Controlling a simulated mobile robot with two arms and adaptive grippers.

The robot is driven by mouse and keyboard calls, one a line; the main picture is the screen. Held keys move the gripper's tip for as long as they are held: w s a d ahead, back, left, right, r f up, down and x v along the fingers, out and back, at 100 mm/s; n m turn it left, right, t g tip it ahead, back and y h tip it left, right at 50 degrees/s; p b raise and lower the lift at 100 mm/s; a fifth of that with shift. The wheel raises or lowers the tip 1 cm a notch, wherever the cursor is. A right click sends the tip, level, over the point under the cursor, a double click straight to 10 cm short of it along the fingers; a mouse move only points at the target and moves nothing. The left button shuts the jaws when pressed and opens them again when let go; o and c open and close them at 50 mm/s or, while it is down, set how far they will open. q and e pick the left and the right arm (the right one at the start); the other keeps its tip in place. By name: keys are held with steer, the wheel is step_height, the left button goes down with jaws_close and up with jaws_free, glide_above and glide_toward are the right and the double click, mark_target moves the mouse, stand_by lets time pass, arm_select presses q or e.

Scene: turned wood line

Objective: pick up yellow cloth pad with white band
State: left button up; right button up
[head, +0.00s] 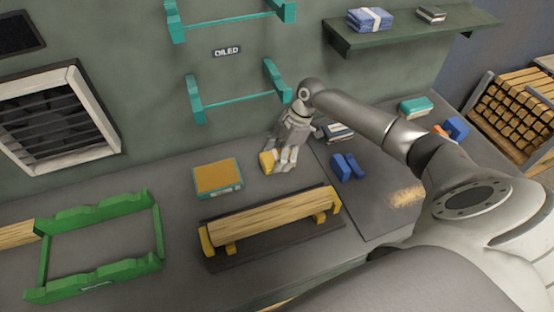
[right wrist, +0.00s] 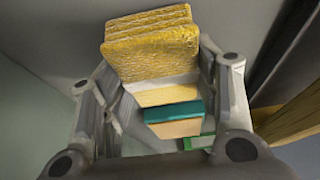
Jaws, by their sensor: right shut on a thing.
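The yellow cloth pad (right wrist: 152,50) looks folded in layers and fills the upper middle of the right wrist view, with its white band (right wrist: 160,82) across its lower part. In the head view, a small part of the pad (head: 267,161) shows at the left of my right gripper (head: 281,166). My right gripper (right wrist: 165,85) is shut on the pad, with a finger on each side of it. I cannot tell whether the pad touches the bench. My left gripper is not in view.
A teal tray with an orange-brown top (head: 217,179) lies left of my right gripper. A yellow-ended cradle (head: 205,241) holding a wooden piece stands in front. Blue blocks (head: 347,167) lie to the right. A green rack (head: 97,275) stands at the left; the wall rises behind.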

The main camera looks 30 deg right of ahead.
steer(key=shift+c, duration=0.6)
steer(key=shift+r, duration=0.1)
steer(key=shift+r, duration=0.2)
steer(key=shift+r+b, duration=0.2)
steer(key=shift+b, duration=0.15)
steer(key=shift+s+r, duration=0.1)
steer(key=shift+r, duration=0.2)
steer(key=s, duration=0.2)
steer(key=s+a+b, duration=0.1)
steer(key=s, duration=0.2)
steer(key=s+a+b, duration=0.1)
steer(key=s, duration=0.2)
step_height(320, 180, up, 14)
steer(key=b, duration=0.1)
steer(key=shift+w, duration=0.2)
